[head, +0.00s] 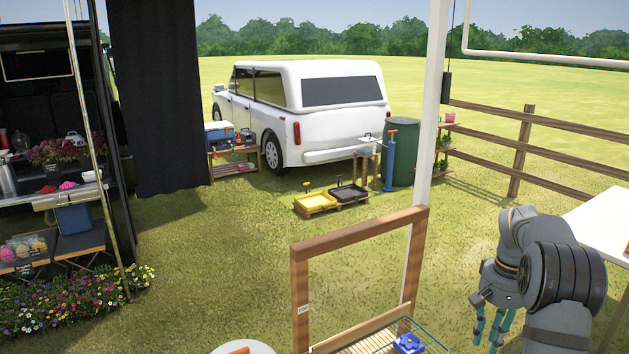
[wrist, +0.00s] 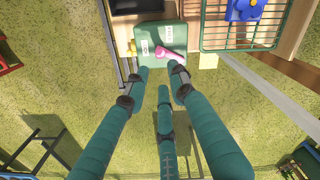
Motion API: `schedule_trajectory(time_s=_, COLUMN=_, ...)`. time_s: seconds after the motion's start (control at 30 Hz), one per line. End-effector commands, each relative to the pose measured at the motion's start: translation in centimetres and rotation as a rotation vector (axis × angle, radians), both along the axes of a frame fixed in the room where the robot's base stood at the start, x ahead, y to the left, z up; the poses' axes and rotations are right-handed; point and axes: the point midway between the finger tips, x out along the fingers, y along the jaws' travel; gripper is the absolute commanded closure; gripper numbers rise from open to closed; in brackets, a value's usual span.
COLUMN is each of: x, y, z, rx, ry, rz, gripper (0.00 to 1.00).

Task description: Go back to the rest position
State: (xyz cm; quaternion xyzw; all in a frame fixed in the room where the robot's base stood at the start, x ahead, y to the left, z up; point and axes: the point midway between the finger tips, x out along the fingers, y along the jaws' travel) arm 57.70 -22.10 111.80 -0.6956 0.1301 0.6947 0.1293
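My gripper (head: 493,328) hangs at the right of the head view, fingers pointing down over the grass, beside the white table. In the wrist view its teal fingers (wrist: 160,80) are spread apart with empty space between them, so it is open and holds nothing. Beyond the fingertips, well below, a green box or case (wrist: 160,36) with white labels and a pink item (wrist: 163,54) shows. The fingers look apart from both.
A wooden frame (head: 300,285) and a green wire basket (head: 432,340) with a blue item (head: 408,343) stand left of my gripper. A white table (head: 600,218) is at the right. A white post (head: 430,120) rises behind. Open grass (head: 225,275) lies left of the frame.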

Motion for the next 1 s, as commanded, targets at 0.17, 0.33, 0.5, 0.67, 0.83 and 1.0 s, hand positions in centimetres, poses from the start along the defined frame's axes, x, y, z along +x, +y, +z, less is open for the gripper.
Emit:
schedule_trajectory(time_s=0.17, x=-0.2, y=0.1, z=-0.2, rx=0.004, ry=0.009, rz=0.001, gripper=0.76)
schedule_trajectory(time_s=0.33, x=-0.2, y=0.1, z=-3.8, rx=0.003, ry=0.007, rz=0.001, gripper=0.76)
schedule_trajectory(time_s=0.5, x=-0.1, y=0.1, z=-6.6, rx=0.003, ry=0.004, rz=0.001, gripper=0.76)
schedule_trajectory(time_s=0.67, x=-0.1, y=0.1, z=-8.2, rx=0.002, ry=0.003, rz=0.0, gripper=0.76)
schedule_trajectory(time_s=0.83, x=0.0, y=0.1, z=-8.8, rx=0.002, ry=0.002, rz=-0.001, gripper=0.76)
schedule_trajectory(time_s=1.0, x=0.0, y=0.1, z=-8.9, rx=0.001, ry=0.001, rz=-0.001, gripper=0.76)
